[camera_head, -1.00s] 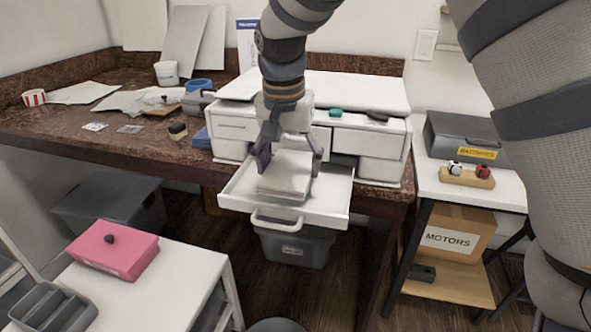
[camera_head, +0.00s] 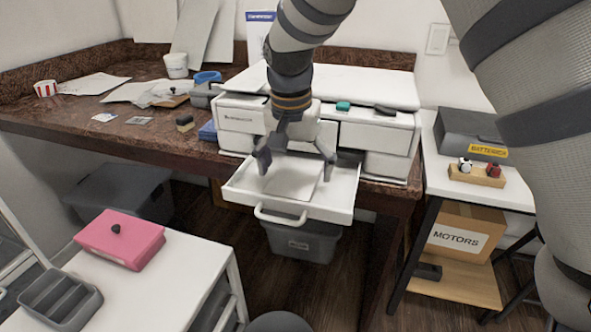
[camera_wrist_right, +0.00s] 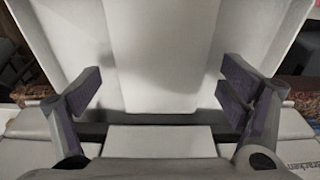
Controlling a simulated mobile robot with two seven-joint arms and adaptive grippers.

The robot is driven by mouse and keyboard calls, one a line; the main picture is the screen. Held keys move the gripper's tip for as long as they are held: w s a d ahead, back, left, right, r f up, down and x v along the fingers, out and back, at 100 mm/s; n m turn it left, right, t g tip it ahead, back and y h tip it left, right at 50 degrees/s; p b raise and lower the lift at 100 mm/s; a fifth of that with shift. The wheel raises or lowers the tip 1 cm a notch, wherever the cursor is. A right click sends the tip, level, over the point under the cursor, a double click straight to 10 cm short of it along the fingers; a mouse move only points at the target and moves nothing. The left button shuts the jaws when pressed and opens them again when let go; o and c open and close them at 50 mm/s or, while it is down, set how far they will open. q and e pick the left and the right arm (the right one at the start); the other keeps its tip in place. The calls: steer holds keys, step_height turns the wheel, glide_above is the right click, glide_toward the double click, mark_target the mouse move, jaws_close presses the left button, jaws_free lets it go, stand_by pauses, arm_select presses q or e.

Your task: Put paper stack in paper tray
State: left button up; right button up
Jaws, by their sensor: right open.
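The white paper stack (camera_head: 293,180) lies inside the pulled-out white paper tray (camera_head: 338,205) of the printer. It also shows in the right wrist view (camera_wrist_right: 157,65), flat between the tray's side walls. My right gripper (camera_head: 296,172) is above the rear of the tray, its fingers spread wide on either side of the stack. In the right wrist view (camera_wrist_right: 165,90) the fingers are apart with nothing between them. The part of the stack towards the printer is partly hidden by the gripper. My left gripper is not in view.
The white printer (camera_head: 380,133) stands on the brown worktop (camera_head: 100,135). A grey bin (camera_head: 300,243) is below the tray. A white table with a pink box (camera_head: 120,240) is at front left. A side table with a grey battery case (camera_head: 470,133) is at right.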

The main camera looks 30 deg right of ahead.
mark_target(293, 183)
step_height(293, 183, up, 12)
steer(key=s+a, duration=0.1)
steer(key=shift+a+f, duration=0.15)
steer(key=shift+f, duration=0.1)
steer(key=shift+s, duration=0.1)
